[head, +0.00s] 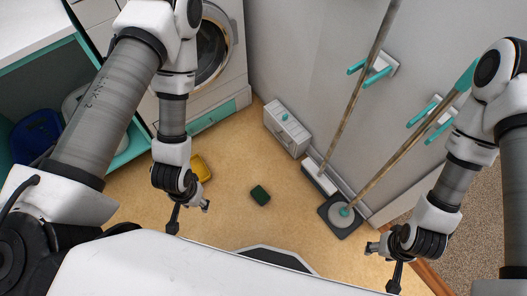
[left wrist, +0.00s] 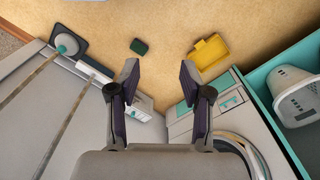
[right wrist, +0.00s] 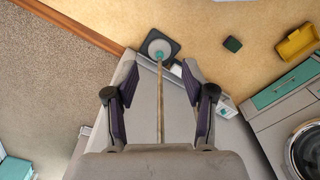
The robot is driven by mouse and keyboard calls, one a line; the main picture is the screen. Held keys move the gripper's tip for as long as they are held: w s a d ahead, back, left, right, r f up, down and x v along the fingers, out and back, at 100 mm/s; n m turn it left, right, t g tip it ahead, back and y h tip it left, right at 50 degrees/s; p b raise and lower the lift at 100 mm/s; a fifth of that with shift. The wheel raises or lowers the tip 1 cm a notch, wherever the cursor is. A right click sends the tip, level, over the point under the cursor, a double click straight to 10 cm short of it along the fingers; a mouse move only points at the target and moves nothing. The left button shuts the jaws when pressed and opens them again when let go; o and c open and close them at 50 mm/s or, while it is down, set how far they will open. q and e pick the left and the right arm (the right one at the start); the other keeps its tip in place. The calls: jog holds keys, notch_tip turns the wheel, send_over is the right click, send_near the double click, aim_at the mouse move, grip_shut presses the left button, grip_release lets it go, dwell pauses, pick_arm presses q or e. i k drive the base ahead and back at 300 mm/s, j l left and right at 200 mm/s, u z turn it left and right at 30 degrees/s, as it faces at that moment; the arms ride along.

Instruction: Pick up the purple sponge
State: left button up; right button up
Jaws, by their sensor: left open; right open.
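No purple sponge shows in any view. A small dark green block (head: 260,195), which looks like a sponge, lies on the tan floor; it also shows in the left wrist view (left wrist: 139,46) and the right wrist view (right wrist: 232,44). My left gripper (head: 189,217) is open and empty, above the floor to the left of the green block in the head view. My right gripper (head: 382,268) is open and empty at the lower right, well apart from the block.
A yellow tray-like thing (left wrist: 207,53) lies on the floor. A small white box (head: 287,128) stands by the wall. Two long-handled tools lean there, one with a round head on a dark base (head: 334,222). A washing machine (head: 230,50) and open teal cabinet are at left.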

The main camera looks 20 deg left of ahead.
aim_at(261, 196)
jog(key=l+u, duration=0.2)
jog(key=u, duration=0.2)
jog(key=i+l+u, duration=0.1)
jog(key=l+u, duration=0.15)
jog(key=u, duration=0.15)
jog(key=l+u, duration=0.2)
jog(key=u, duration=0.25)
jog(key=l+u, duration=0.2)
jog(key=u, duration=0.2)
jog(key=k, duration=0.05)
